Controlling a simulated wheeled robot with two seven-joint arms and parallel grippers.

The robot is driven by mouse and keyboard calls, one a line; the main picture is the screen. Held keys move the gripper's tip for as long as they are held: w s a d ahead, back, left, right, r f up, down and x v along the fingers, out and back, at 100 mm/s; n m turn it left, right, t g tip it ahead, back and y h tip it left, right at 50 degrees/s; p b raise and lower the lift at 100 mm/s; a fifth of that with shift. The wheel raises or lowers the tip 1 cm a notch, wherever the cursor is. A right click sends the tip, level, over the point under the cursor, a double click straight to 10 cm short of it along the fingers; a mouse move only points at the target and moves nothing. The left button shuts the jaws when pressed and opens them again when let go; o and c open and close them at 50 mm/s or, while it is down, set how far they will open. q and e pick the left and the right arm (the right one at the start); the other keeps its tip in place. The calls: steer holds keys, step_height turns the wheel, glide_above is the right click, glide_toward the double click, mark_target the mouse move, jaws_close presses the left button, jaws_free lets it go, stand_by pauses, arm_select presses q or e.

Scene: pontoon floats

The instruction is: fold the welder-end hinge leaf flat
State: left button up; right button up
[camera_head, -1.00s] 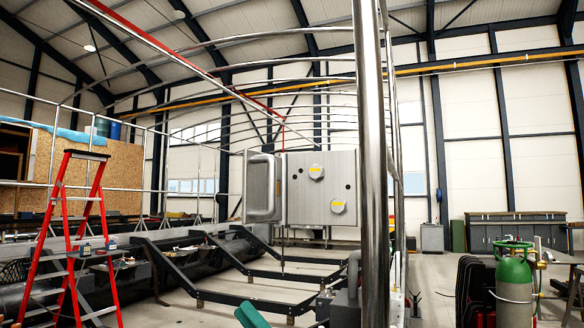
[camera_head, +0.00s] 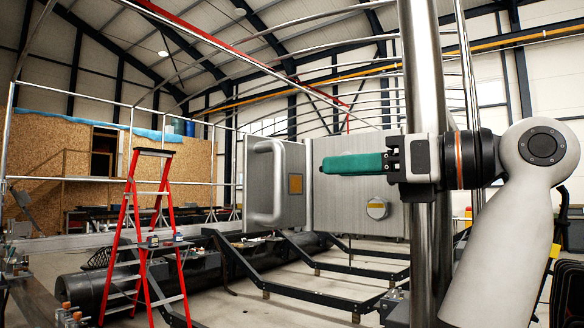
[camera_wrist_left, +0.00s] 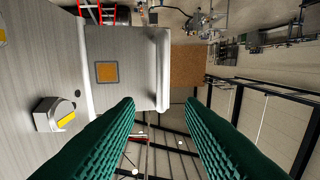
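A brushed-metal leaf (camera_head: 292,212) with a thick bar handle (camera_head: 270,182) and an orange square stands at an angle to a wide metal panel (camera_head: 335,212). I take it for the hinge leaf; no label confirms this. In the left wrist view the leaf (camera_wrist_left: 133,60) lies ahead of the fingertips, its bar along the right edge. My left gripper (camera_head: 325,165), with green fingers, is in front of the panel, right of the leaf. Its fingers are apart with nothing between them in the left wrist view. My right gripper is out of view.
A shiny vertical post (camera_head: 424,75) stands close behind my left wrist. A knob (camera_head: 378,208) sticks out of the panel. A red stepladder (camera_head: 130,205) stands at the left. Low dark frames (camera_head: 315,292) cross the floor below.

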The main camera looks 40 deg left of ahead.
mark_target(283, 169)
arm_select(q)
steer(key=a, duration=0.1)
steer(key=s+a+p, duration=0.1)
steer(key=a, duration=0.1)
steer(key=s+a+p, duration=0.1)
steer(key=a, duration=0.1)
steer(key=shift+a+r, duration=0.25)
steer(key=a, duration=0.1)
steer(key=a+p, duration=0.1)
steer(key=a, duration=0.1)
steer(key=a+p, duration=0.1)
steer(key=a, duration=0.1)
steer(key=shift+a+f, duration=0.1)
steer(key=shift+f, duration=0.15)
steer(key=shift+s+a, duration=0.1)
steer(key=shift+s, duration=0.1)
steer(key=shift+w, duration=0.1)
steer(key=shift+c, duration=0.4)
jaws_close()
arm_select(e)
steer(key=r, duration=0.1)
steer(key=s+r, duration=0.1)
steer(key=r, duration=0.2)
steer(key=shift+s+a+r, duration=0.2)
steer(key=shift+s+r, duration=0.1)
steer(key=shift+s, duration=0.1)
